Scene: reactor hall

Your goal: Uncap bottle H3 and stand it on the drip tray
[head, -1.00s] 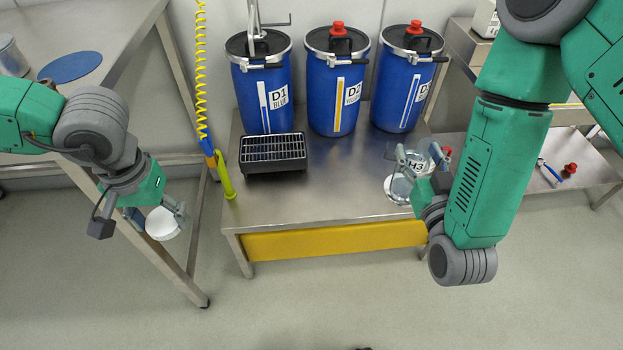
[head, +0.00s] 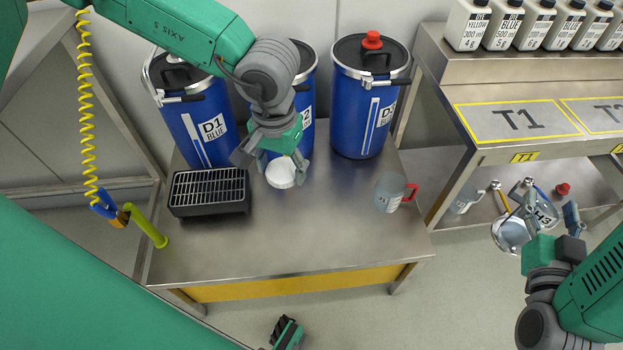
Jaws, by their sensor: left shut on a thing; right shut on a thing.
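My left gripper (head: 283,160) is shut on a white round cap-like piece (head: 281,174), above the table in front of drum D2. The black drip tray (head: 209,208) with its metal grating stands on the table to the left of my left gripper. Nothing stands on it.
Blue drums D1 (head: 197,125), D2 (head: 307,100) and D3 (head: 355,120) line the table's back. A clear jug (head: 388,194) with a red handle stands at the table's right. A green nozzle (head: 148,228) is at the left edge. The table's front middle is clear.

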